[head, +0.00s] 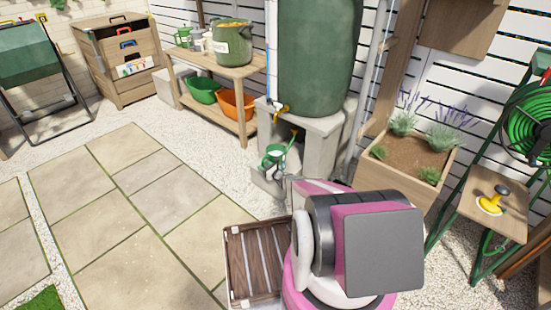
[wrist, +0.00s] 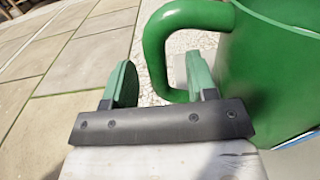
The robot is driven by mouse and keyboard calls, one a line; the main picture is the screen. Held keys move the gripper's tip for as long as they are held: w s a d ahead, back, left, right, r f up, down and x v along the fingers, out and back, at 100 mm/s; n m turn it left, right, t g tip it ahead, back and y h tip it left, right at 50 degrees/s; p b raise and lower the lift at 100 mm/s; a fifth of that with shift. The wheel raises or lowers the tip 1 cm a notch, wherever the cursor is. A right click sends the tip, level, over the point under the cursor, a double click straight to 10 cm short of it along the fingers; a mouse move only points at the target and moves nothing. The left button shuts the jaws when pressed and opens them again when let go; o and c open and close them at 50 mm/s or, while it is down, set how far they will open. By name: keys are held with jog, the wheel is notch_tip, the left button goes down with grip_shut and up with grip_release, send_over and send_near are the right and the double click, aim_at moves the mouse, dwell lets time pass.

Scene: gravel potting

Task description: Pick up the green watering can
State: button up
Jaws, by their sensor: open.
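The green watering can (head: 273,157) stands low in front of the stone blocks, beneath the barrel's tap, in the head view. In the wrist view its green body (wrist: 275,65) fills the right side, with a thick looped handle (wrist: 155,50) reaching left. My gripper (wrist: 160,65) is open and empty, with its green fingers pointing toward the can. The outer part of the handle appears between the two fingers, and its lower bend is close to the right finger. I cannot tell whether they touch.
The green rain barrel (head: 320,60) stands on a stone block (head: 325,150) behind the can. A wooden planter (head: 405,175) is to the right. A slatted wooden crate (head: 250,250) is beside my base. The paving (head: 120,220) at left is clear.

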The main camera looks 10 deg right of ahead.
jog(key=shift+w+a, duration=0.45)
jog(key=shift+w, duration=0.1)
grip_shut()
jog(key=shift+r, duration=0.15)
dwell(0.8)
